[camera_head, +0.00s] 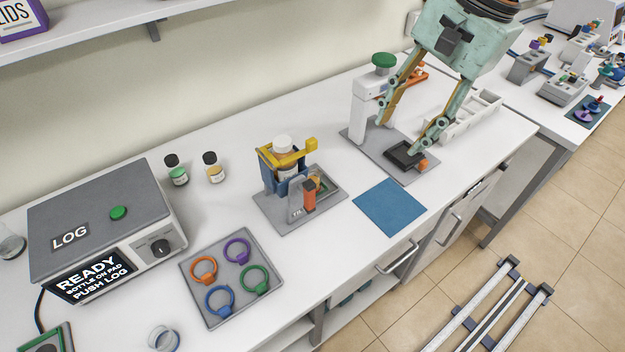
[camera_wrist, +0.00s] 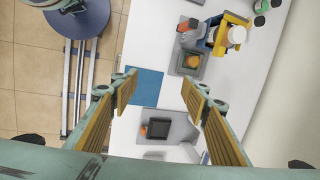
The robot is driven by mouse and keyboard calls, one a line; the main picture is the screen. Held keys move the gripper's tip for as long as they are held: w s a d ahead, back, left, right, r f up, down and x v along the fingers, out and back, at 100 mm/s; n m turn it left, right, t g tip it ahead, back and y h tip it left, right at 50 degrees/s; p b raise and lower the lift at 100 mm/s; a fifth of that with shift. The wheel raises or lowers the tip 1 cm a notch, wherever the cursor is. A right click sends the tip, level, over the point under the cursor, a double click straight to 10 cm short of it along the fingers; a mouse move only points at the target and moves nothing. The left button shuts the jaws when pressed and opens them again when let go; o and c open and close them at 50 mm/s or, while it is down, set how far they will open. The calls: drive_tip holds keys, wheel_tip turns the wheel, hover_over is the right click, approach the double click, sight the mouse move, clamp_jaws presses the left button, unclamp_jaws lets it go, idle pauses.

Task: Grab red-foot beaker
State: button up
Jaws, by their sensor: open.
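I cannot make out a beaker with a red foot in either view. A clear glass vessel with a bluish base (camera_head: 163,339) stands at the bottom left of the head view, cut by the frame. Another clear glass vessel (camera_head: 11,244) is at the left edge; its foot colour cannot be told. My gripper (camera_head: 399,140) is open and empty, pointing down over the grey stand with a black pad. In the wrist view, my gripper (camera_wrist: 159,78) has its fingers wide apart, with the blue mat (camera_wrist: 145,87) and white bench between them.
The blue mat (camera_head: 391,206) lies bare at the bench front. A yellow-blue clamp holder (camera_head: 267,171) with a bottle, a tray of coloured rings (camera_head: 198,316) and the LOG box (camera_head: 95,205) stand to the left. Small coloured items on a mat (camera_head: 583,117) sit on the right bench.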

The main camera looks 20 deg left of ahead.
drive_tip(key=w+a+f+m+g+p, duration=0.1)
drive_tip(key=w+a+f+m, duration=0.1)
drive_tip(key=w+a+f, duration=0.3)
drive_tip(key=w+a+f+m+g+y+p, duration=0.1)
drive_tip(key=w+a+f+m+p, duration=0.1)
drive_tip(key=w+a+f, duration=0.4)
drive_tip(key=a+f+m, duration=0.1)
drive_tip(key=a+f, duration=0.3)
drive_tip(key=f, duration=0.2)
drive_tip(key=shift+a+m+g, duration=0.25)
drive_tip(key=shift+m+g, duration=0.05)
drive_tip(key=shift+f, duration=0.1)
drive_tip(key=shift+x, duration=4.2)
drive_tip(key=shift+f, duration=0.1)
drive_tip(key=shift+b+x, duration=0.4)
drive_tip(key=shift+x, duration=2.15)
drive_tip(key=shift+w, duration=0.1)
drive_tip(key=shift+c, duration=0.5)
drive_tip(key=c, duration=0.9)
